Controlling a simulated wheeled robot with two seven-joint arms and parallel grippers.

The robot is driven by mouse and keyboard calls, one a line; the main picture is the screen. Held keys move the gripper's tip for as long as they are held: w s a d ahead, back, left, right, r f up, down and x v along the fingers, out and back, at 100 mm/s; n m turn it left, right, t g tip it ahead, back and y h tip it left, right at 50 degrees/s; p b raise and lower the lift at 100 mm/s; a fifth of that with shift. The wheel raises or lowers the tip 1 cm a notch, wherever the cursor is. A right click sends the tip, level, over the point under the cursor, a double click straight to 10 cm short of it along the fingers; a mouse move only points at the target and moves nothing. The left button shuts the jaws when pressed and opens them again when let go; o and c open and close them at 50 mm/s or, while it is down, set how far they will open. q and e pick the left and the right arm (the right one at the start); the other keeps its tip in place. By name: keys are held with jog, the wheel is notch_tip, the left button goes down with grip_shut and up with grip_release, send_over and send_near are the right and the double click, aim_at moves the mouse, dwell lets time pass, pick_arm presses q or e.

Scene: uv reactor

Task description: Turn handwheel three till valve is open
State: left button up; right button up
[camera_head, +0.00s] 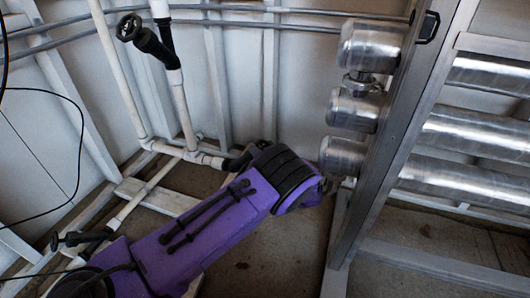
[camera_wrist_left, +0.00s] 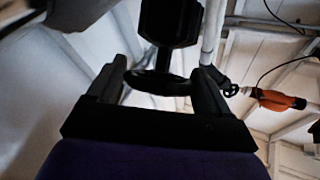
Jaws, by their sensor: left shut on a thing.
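In the left wrist view a dark handwheel (camera_wrist_left: 160,86) on a black valve (camera_wrist_left: 168,22) sits between the two fingers of my left gripper (camera_wrist_left: 157,80). The fingers are shut on its rim, one on each side. In the head view my purple left arm reaches from the lower left to the middle. Its wrist hides the fingers and most of this wheel; a dark part of the valve (camera_head: 240,162) shows beside it at the pipe's end. No number shows on the wheel, and I cannot tell how far the valve is open.
Another black handwheel (camera_head: 129,27) is on the upper left pipe, and one (camera_head: 56,241) is at the lower left. Steel cylinders (camera_head: 347,157) and a metal frame post (camera_head: 385,150) stand close to the right of my wrist. An orange part (camera_wrist_left: 277,100) shows in the wrist view.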

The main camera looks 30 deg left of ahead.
pick_arm(q)
jog(key=shift+a, duration=0.1)
jog(key=o, duration=1)
jog(key=shift+c, duration=0.2)
jog(key=p+v, duration=0.2)
jog(key=v, duration=0.5)
jog(key=shift+d, duration=0.25)
pick_arm(e)
jog(key=shift+w+a+r+m+t, duration=0.1)
jog(key=shift+w+r+m+t, duration=0.1)
jog(key=shift+w+m+t, duration=0.35)
jog(key=shift+w+a+r+m+t, duration=0.1)
jog(key=shift+w+r+m+t, duration=0.15)
jog(key=shift+w+t, duration=0.35)
